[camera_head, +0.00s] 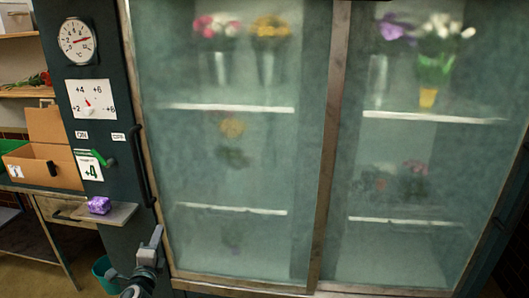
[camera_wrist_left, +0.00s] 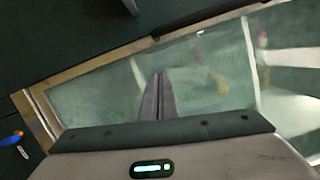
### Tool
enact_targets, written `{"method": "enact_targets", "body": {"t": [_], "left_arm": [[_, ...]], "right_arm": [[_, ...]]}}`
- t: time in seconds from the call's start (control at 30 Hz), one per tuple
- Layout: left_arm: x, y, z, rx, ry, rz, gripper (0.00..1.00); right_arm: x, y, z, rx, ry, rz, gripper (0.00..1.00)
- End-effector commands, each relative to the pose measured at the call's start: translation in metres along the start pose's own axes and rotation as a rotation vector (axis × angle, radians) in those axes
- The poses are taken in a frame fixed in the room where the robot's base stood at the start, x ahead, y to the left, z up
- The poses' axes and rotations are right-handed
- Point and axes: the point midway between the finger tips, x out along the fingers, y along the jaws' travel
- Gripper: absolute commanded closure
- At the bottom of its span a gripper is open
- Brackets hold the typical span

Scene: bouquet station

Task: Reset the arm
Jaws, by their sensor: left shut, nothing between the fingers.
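My left gripper (camera_head: 156,236) shows at the bottom of the head view, in front of the cooler's dark left frame and below the black door handle (camera_head: 143,168). In the left wrist view its two fingers (camera_wrist_left: 158,78) lie together, shut, with nothing between them. The glass cooler door (camera_wrist_left: 95,95) shows behind the fingers. My right gripper is in neither view.
The cooler (camera_head: 325,150) has fogged glass with flowers inside. A small shelf (camera_head: 122,215) holds a purple item (camera_head: 99,205). A cardboard box (camera_head: 46,165) stands left.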

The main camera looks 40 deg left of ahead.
Motion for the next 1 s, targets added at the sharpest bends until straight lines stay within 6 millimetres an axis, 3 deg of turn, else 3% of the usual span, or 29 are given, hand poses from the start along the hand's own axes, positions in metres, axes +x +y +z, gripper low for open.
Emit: {"method": "enact_targets", "body": {"t": [0.27,0.47,0.57,0.77,1.0], "left_arm": [[0.0,0.001,-0.001,-0.002,0.002,0.002,1.0],[-0.003,0.03,-0.017,-0.049,0.027,0.053,1.0],[-0.008,0.062,-0.037,-0.101,0.056,0.113,1.0],[-0.037,0.153,-0.097,-0.253,0.128,0.292,1.0],[-0.103,0.264,-0.179,-0.445,0.195,0.544,1.0]], "right_arm": [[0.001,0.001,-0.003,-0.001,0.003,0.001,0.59],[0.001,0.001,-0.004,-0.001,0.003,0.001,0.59],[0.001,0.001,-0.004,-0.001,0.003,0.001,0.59],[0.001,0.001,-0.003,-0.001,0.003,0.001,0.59],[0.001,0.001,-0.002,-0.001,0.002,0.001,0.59]]}}
